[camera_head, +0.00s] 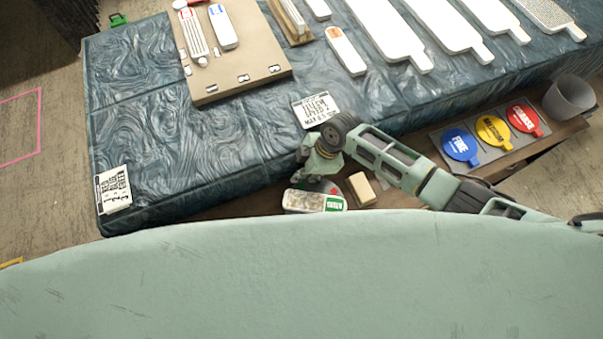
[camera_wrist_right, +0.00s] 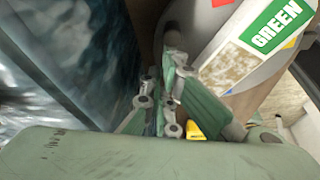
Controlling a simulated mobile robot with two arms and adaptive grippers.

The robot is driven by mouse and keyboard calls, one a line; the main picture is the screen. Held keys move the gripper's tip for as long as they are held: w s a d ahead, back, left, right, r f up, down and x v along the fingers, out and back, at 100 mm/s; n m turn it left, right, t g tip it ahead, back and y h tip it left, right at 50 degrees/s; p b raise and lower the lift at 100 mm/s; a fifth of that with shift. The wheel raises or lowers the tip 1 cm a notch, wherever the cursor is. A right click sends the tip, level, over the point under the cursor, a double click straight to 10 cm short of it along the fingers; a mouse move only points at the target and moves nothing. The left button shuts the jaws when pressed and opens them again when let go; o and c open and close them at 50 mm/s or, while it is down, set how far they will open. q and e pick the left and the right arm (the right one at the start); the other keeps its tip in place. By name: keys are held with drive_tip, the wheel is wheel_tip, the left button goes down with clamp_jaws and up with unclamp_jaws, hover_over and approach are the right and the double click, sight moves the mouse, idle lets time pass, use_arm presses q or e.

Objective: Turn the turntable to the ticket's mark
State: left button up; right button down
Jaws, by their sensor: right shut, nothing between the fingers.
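A grey rounded surface, seemingly the turntable, shows partly in the right wrist view (camera_wrist_right: 188,32). On it is a pale speckled block with a green label reading GREEN (camera_wrist_right: 276,25); this also shows in the head view (camera_head: 316,201). Small red and yellow patches show near it. My right gripper (camera_head: 312,172) points down beside the block, at the dark table's front edge. In the wrist view its fingers (camera_wrist_right: 164,100) are shut and empty, close to the grey surface; contact cannot be told. A white printed ticket (camera_head: 316,110) lies on the dark table; its text is too small to read surely. My left gripper is out of view.
Another printed card (camera_head: 113,190) lies at the table's left corner. A tan block (camera_head: 361,188) lies right of the labelled block. Blue, yellow and red paddles (camera_head: 493,131) and a grey cup (camera_head: 569,98) stand right. A tan board (camera_head: 239,77) and white paddles (camera_head: 437,27) fill the back.

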drive_tip(key=shift+w+d, duration=0.2)
drive_tip(key=shift+d, duration=0.55)
idle(0.4)
drive_tip(key=v, duration=1.2)
